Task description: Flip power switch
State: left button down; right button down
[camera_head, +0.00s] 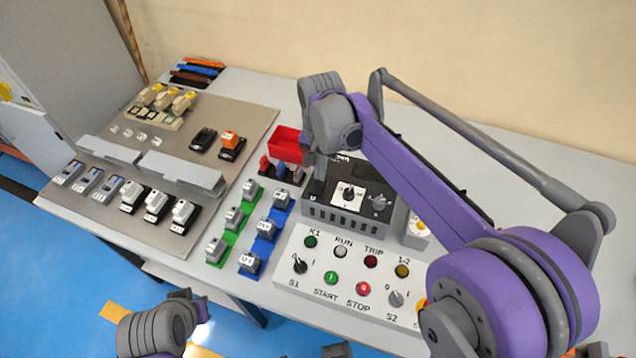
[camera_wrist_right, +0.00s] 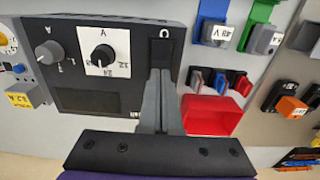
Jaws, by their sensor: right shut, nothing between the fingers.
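The black power supply box (camera_head: 350,195) stands at the back middle of the table, with two knobs on its face. It also shows in the right wrist view (camera_wrist_right: 85,100). Its black rocker switch (camera_wrist_right: 164,50) is at the box's edge beside the knob with the white dial. My right gripper (camera_wrist_right: 160,76) is shut and empty. In the wrist view its fingertips overlap the lower part of the switch; contact cannot be told. In the head view the right gripper (camera_head: 319,172) is over the box's left end and hides the switch.
A white control panel (camera_head: 335,280) with buttons and selectors lies in front of the box. A red bin (camera_head: 287,145) stands close to the left of the right gripper. Green and blue rails with grey terminals are further left, and a grey mounting plate (camera_head: 255,122) with components beyond.

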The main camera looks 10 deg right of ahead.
jog(key=shift+f, duration=0.45)
jog(key=shift+r, duration=0.15)
jog(key=shift+r+p, duration=2.1)
jog(key=shift+r, duration=1.35)
